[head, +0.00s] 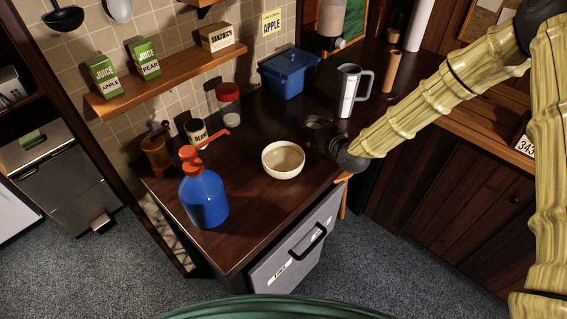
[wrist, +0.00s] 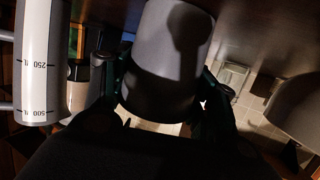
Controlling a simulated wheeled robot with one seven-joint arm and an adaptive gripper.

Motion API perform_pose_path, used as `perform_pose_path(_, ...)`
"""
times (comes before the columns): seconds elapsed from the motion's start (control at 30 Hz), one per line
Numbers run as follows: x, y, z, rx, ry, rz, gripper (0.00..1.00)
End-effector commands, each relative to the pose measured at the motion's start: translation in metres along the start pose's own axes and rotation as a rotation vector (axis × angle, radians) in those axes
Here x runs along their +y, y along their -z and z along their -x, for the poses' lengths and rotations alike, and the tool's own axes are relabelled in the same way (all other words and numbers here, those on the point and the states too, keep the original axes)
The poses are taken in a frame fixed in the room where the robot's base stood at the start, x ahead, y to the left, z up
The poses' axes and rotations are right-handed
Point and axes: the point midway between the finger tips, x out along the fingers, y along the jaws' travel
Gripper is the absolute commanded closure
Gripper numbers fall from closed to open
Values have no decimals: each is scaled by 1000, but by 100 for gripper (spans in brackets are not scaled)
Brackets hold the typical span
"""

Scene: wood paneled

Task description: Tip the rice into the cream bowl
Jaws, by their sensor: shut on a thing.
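The cream bowl (head: 283,160) stands upright on the dark wooden counter, near its front edge. My gripper (head: 323,134) is just right of the bowl and low over the counter. In the wrist view its dark fingers are on either side of a plain grey cup (wrist: 170,65), shut on it. In the head view the cup (head: 317,122) is small, dark and partly hidden by my gripper. I cannot make out rice in it, nor whether it touches the counter. Part of a rounded bowl (wrist: 298,108) shows at the right of the wrist view, apart from the cup.
A measuring jug (head: 348,91) and a brown cylinder (head: 391,72) stand behind my gripper. A blue lidded box (head: 289,73) is at the back.

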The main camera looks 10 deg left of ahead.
Motion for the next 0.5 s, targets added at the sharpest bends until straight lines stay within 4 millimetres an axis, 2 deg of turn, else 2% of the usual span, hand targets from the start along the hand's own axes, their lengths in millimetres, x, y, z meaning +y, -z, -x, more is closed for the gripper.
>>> perform_pose_path(0.23, 0, 5, 1, 1, 0, 0, 71)
perform_pose_path(0.5, 0, 20, 6, 1, 0, 0, 71)
